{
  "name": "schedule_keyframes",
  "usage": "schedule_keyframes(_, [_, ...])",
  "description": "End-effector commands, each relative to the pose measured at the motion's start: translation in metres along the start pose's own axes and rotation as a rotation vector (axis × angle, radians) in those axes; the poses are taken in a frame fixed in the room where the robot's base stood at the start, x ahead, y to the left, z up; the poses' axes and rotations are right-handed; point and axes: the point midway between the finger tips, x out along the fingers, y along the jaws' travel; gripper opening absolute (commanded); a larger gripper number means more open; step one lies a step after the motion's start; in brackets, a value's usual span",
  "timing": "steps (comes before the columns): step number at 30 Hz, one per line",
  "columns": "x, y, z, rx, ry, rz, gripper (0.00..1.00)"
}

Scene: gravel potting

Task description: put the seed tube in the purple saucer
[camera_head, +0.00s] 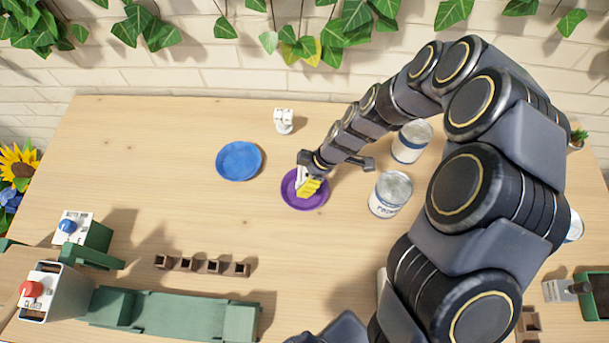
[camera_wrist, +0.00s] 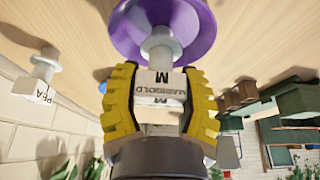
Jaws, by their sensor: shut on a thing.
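The seed tube (camera_wrist: 158,92) is white and grey with a "MARIGOLD" label, and sits between the yellow fingers of my gripper (camera_wrist: 162,85) in the wrist view. My gripper is shut on it. The tube's grey end points to the purple saucer (camera_wrist: 205,42). In the head view my gripper (camera_head: 308,184) is over the purple saucer (camera_head: 318,203), hiding part of it. A white sliver of the tube (camera_head: 301,174) shows beside the fingers. I cannot tell whether the tube touches the saucer.
A blue saucer (camera_head: 239,160) lies to the left. A white "PEA" tube (camera_wrist: 42,80) stands behind the saucers, also in the head view (camera_head: 284,121). Two cans (camera_head: 411,142) (camera_head: 390,195) stand right of the purple saucer. Small brown pots (camera_head: 208,266) line the front left.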

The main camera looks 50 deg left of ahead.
Motion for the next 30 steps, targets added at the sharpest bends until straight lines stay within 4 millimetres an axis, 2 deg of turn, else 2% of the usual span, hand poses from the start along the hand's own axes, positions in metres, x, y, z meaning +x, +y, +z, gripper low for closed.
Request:
schedule_keyframes(11, [0.004, 0.000, 0.002, 0.001, 0.001, 0.000, 0.12])
schedule_keyframes(12, [0.004, 0.000, 0.002, 0.000, 0.001, 0.001, 0.62])
schedule_keyframes(13, [0.004, 0.000, 0.002, 0.000, 0.001, 0.001, 0.73])
schedule_keyframes(24, [0.001, 0.000, 0.001, 0.000, 0.000, 0.001, 0.73])
schedule_keyframes(26, [-0.004, 0.001, 0.000, 0.000, 0.001, 0.002, 0.73])
schedule_keyframes(30, [-0.026, 0.001, 0.000, -0.002, 0.002, 0.004, 0.73])
